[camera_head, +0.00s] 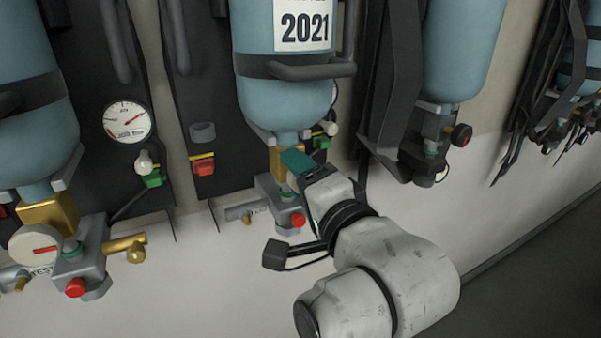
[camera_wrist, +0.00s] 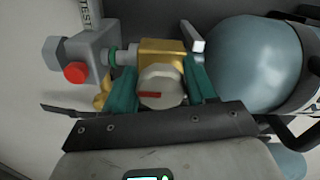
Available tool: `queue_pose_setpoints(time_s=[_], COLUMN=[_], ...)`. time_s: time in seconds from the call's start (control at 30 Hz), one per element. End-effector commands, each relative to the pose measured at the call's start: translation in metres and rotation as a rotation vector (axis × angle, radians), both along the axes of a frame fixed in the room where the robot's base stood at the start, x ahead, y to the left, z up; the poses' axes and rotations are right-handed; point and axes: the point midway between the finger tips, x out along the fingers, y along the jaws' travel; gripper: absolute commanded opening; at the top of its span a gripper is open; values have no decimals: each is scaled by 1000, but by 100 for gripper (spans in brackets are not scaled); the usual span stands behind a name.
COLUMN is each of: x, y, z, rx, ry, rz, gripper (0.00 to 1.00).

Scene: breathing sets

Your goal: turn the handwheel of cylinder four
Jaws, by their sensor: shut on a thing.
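In the wrist view, a pale round handwheel (camera_wrist: 164,78) with a red mark sits on a gold valve block (camera_wrist: 158,49) under a blue cylinder. The teal fingers of my gripper (camera_wrist: 160,88) are on either side of it, shut on it. In the head view, my gripper (camera_head: 294,174) is at the valve under the middle blue cylinder (camera_head: 262,96), labelled 2021. Its gold block (camera_head: 283,157) shows, but the gripper hides the handwheel. No cylinder number is readable.
A grey fitting with a red knob (camera_head: 298,219) is just below my gripper. Another cylinder valve with a pale handwheel (camera_head: 34,245) is at the left. A gauge (camera_head: 127,122) hangs between. Another cylinder (camera_head: 460,50) is at the right. The pale wall below is clear.

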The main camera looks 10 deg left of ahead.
Motion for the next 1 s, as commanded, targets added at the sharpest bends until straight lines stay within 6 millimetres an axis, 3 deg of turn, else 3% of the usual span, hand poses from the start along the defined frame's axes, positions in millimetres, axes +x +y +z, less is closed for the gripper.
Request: queue_pose_setpoints(time_s=[0.5, 0.53, 0.73, 1.0], x=[1, 1, 0, -1], y=[-1, -1, -1, -1], z=[-1, -1, -1, -1], rx=[14, 14, 14, 14], ry=[13, 13, 12, 10], rz=[-3, -3, -1, -1], gripper=[26, 58, 77, 77])
